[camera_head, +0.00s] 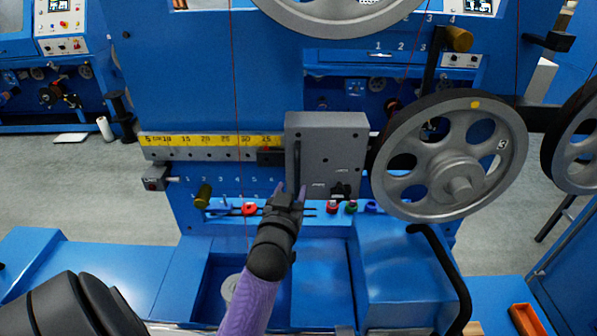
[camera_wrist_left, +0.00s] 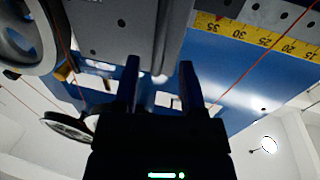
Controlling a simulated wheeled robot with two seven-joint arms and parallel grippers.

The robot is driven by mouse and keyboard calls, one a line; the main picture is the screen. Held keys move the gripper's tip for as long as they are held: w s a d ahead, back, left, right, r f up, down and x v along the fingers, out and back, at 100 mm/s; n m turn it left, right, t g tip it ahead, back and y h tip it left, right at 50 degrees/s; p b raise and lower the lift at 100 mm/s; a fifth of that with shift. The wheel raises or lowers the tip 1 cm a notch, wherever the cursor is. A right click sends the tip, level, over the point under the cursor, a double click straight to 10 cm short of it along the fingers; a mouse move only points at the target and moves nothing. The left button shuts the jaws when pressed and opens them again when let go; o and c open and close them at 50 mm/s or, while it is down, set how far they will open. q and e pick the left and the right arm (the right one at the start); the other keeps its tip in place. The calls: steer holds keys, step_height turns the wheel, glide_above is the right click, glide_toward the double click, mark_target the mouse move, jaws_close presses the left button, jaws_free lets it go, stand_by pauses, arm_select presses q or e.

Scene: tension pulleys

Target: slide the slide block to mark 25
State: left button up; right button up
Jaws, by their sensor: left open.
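The slide block, a grey upright plate (camera_head: 340,150), sits on the rail at the right end of the yellow scale (camera_head: 205,141). A dark tab with a small red mark (camera_head: 270,157) sticks out at its left, near 35. A dark vertical handle (camera_head: 297,160) runs along the block's left side; a bar-like handle also shows in the left wrist view (camera_wrist_left: 165,40). My left gripper (camera_head: 290,189) is open just below the handle. My right gripper is out of view.
A large spoked wheel (camera_head: 450,155) stands close to the block's right. A thin red cord (camera_head: 235,80) hangs in front of the scale. Coloured knobs (camera_head: 332,207) line the ledge below. A brass peg (camera_head: 203,196) sticks out at the left. The rail left of the tab looks clear.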

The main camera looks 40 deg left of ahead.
mark_target(296, 178)
arm_select(q)
steer(key=x, duration=0.5)
steer(key=shift+w+a+b, duration=0.15)
steer(key=shift+w+b, duration=0.2)
jaws_close()
steer(key=shift+f, duration=0.1)
stand_by(0.9)
